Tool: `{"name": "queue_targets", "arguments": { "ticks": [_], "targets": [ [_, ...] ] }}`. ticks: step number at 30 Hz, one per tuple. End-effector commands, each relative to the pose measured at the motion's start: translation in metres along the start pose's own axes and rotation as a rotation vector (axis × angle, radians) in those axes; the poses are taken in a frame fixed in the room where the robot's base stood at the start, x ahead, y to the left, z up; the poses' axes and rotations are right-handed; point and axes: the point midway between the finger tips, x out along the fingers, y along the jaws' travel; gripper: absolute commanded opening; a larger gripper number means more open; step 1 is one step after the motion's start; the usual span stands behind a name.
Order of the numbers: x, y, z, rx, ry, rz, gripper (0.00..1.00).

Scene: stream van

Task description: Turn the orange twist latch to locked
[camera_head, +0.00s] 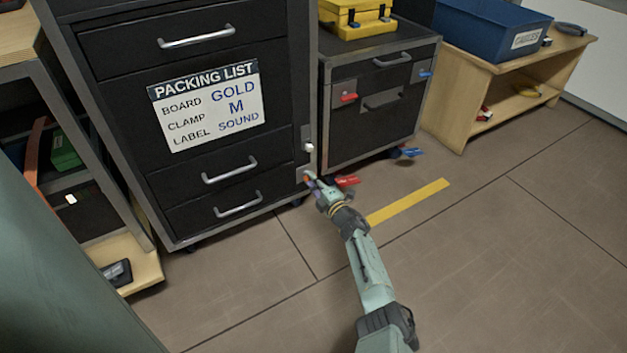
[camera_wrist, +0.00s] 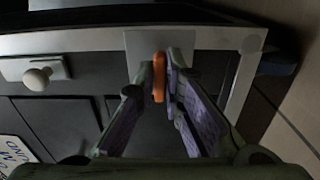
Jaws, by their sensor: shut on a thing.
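The orange twist latch (camera_wrist: 159,76) is on a pale plate (camera_wrist: 195,42) at the right edge of the dark drawer cabinet's front. In the head view, only a little orange of the latch (camera_head: 307,178) shows at the tip of my gripper. My gripper (camera_wrist: 166,82) has its two fingers on either side of the latch and is shut on it. In the wrist view the latch's long side lies along the fingers' direction. My gripper in the head view (camera_head: 314,183) reaches to the cabinet's lower right edge and covers most of the latch.
A white knob (camera_wrist: 37,78) on a plate is beside the latch. The drawer cabinet (camera_head: 115,108) bears a packing list sign (camera_head: 207,104). A smaller cabinet (camera_head: 375,105) with red and blue levers stands close on the right. The floor right of my arm is clear.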

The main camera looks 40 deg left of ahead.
Motion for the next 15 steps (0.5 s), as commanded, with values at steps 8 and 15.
{"name": "queue_targets", "arguments": {
  "ticks": [8, 15],
  "targets": [
    [0.003, 0.005, 0.0023, -0.001, -0.005, 0.003, 0.19],
    [0.0025, 0.0045, 0.0018, -0.001, -0.004, 0.003, 0.29]
  ]
}}
